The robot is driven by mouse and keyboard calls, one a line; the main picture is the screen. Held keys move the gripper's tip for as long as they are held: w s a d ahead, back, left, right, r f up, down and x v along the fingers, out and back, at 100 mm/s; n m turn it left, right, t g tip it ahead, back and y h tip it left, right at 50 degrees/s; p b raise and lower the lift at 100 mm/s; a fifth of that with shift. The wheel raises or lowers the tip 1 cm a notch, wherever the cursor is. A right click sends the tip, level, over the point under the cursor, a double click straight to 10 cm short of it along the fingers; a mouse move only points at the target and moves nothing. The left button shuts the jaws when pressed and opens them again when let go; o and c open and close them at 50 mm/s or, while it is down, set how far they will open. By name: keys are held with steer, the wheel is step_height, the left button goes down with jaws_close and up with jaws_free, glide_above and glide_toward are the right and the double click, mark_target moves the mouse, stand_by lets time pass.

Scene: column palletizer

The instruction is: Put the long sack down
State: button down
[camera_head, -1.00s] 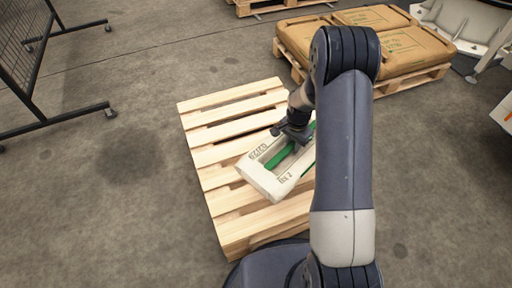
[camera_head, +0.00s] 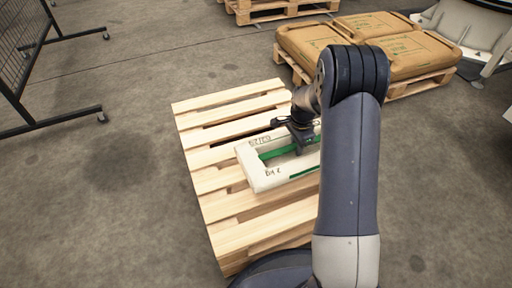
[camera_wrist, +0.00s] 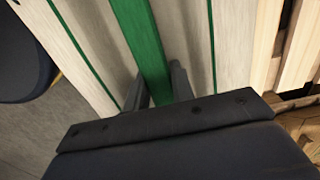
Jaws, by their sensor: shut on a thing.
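The long sack (camera_head: 262,178) is cream-white with green stripes and printed lettering, in the head view over the wooden pallet (camera_head: 215,112). My gripper (camera_head: 300,142) is above it, shut on its green middle strip. In the wrist view my two fingers (camera_wrist: 160,88) straddle the green strip, and the sack's pale surface (camera_wrist: 85,40) fills the upper middle. The sack lies nearly in line with the slats. My arm hides its right end. I cannot tell whether its underside touches the pallet.
Brown sacks (camera_head: 395,45) lie on another pallet (camera_head: 408,88) at the upper right. A further empty pallet (camera_head: 275,10) is at the top. A black mesh fence (camera_head: 22,40) stands at the left. The pallet's far and near slats are bare.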

step_height(320, 180, down, 10)
steer(key=b, duration=0.4)
steer(key=shift+w+b, duration=0.2)
steer(key=shift+b, duration=0.15)
steer(key=shift+f, duration=0.15)
steer(key=c, duration=1.2)
jaws_free()
steer(key=shift+s, duration=0.15)
step_height(320, 180, up, 12)
steer(key=p, duration=0.5)
